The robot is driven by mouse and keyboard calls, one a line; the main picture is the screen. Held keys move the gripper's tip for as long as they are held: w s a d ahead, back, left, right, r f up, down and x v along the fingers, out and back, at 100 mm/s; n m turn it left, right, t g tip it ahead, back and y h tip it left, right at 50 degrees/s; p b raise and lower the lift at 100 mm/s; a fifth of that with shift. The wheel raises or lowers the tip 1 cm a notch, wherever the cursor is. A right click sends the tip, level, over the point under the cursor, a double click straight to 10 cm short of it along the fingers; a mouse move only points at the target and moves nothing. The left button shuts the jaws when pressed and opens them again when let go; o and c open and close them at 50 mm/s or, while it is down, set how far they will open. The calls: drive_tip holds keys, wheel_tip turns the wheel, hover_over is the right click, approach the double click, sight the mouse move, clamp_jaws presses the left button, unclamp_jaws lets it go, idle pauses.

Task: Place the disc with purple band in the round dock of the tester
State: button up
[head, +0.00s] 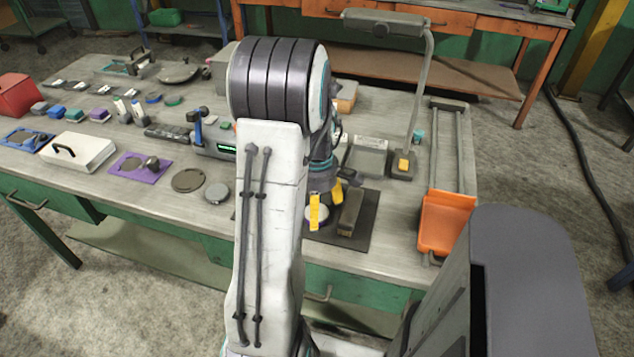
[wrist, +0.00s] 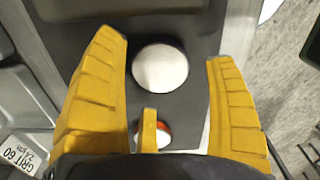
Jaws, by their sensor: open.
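A pale round disc (wrist: 160,68) lies on the dark mat, between the spread yellow fingers of my gripper (wrist: 166,52) in the wrist view. No purple band shows on its top face, and its side is hidden. In the head view a pale round thing (head: 316,214) shows partly behind a yellow finger of my open gripper (head: 327,203), low over the mat. A grey device with a lit green display (head: 227,148), perhaps the tester, stands left of my arm. My arm hides its right part, and I cannot make out a round dock.
A dark block (head: 350,212) stands on the mat (head: 352,242), close right of my gripper. A lamp (head: 404,162) and an orange tray (head: 446,222) are further right. A purple mat (head: 133,177) and dark discs (head: 188,180) lie left. A small orange-and-white round thing (wrist: 163,134) shows below the pale disc.

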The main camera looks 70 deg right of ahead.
wheel_tip(320, 180, up, 10)
drive_tip(key=b, duration=0.1)
drive_tip(key=shift+r, duration=0.15)
